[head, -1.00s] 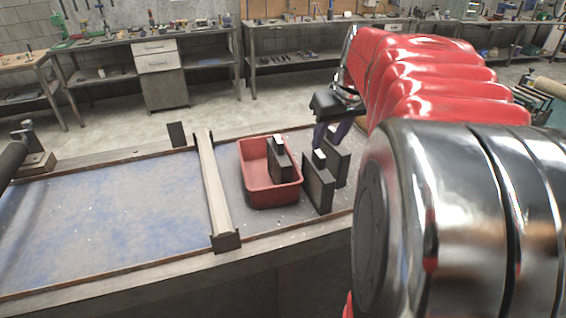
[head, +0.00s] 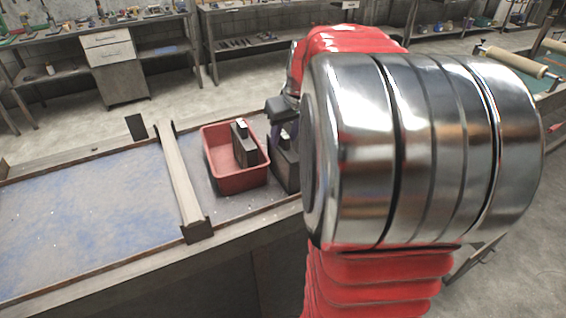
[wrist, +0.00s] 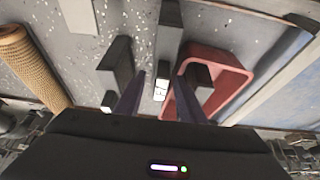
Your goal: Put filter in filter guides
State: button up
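Several dark, upright filter-like blocks have light tabs on their ends. In the head view, one block (head: 244,150) stands in the red bin (head: 222,184), and another block (head: 287,168) stands just right of the bin. My gripper (head: 284,130) is above that second block, partly hidden by my arm. In the wrist view, my gripper (wrist: 158,104) is open, its dark purple fingers apart. The white tab (wrist: 161,88) of the middle block (wrist: 168,40) shows between them; contact cannot be told. Another block (wrist: 116,60) is to the left. I cannot tell which parts are the filter guides.
A raised channel-like bar (head: 178,180) crosses the table left of the bin. A small dark plate (head: 135,127) stands at the far edge. The worn blue tabletop (head: 80,220) is clear at left. A tan mesh tube (wrist: 28,65) lies left in the wrist view.

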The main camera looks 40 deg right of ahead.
jog(key=x, duration=0.4)
jog(key=shift+w+f, duration=0.25)
jog(key=shift+f, duration=0.1)
jog(key=shift+c, duration=0.4)
grip_shut()
